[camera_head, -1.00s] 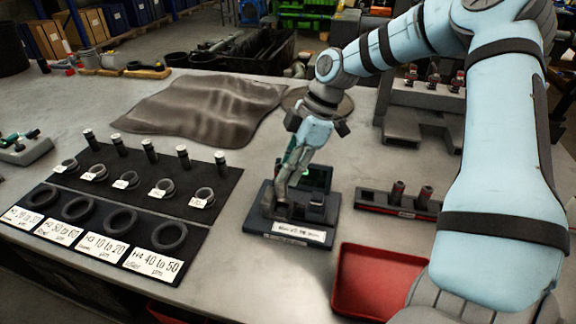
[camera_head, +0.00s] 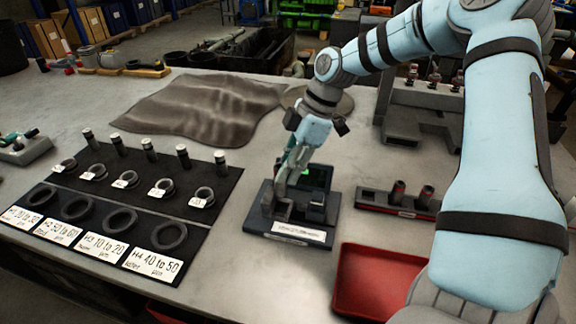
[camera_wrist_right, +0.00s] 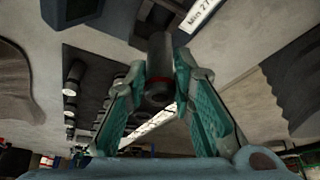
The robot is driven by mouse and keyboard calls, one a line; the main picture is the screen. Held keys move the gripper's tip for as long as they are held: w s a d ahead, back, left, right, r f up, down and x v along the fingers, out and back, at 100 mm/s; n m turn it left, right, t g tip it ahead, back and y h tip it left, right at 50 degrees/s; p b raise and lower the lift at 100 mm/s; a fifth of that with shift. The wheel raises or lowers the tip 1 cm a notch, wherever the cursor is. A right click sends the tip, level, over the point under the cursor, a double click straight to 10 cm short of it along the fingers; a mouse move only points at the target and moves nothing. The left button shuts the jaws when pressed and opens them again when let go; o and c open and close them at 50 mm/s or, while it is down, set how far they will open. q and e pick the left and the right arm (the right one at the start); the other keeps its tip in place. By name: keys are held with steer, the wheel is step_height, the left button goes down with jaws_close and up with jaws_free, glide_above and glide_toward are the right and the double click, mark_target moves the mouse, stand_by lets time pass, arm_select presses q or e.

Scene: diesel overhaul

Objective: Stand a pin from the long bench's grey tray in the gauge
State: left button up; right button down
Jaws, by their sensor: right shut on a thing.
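The gauge (camera_head: 318,212) is a dark block with a green-lit display and a white label, near the middle of the bench in the head view. My right gripper (camera_head: 281,192) is at the gauge's left part. My left gripper is not in view.
A black board (camera_head: 205,178) with several upright pins, rings and labels lies left of the gauge. A red tray (camera_head: 345,300) is at the front right. A dark cloth (camera_head: 200,105) lies behind. A grey fixture (camera_head: 425,105) stands at the back right.

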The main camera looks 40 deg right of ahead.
steer(key=shift+f, duration=0.1)
steer(key=shift+f+b, duration=0.5)
steer(key=shift+f, duration=0.15)
steer(key=shift+f+b, duration=0.45)
steer(key=shift+b, duration=0.05)
stand_by(0.4)
steer(key=shift+f+b, duration=0.45)
steer(key=shift+f, duration=0.15)
steer(key=shift+f, duration=0.1)
steer(key=shift+f+b, duration=0.5)
steer(key=shift+f, duration=0.15)
stand_by(0.3)
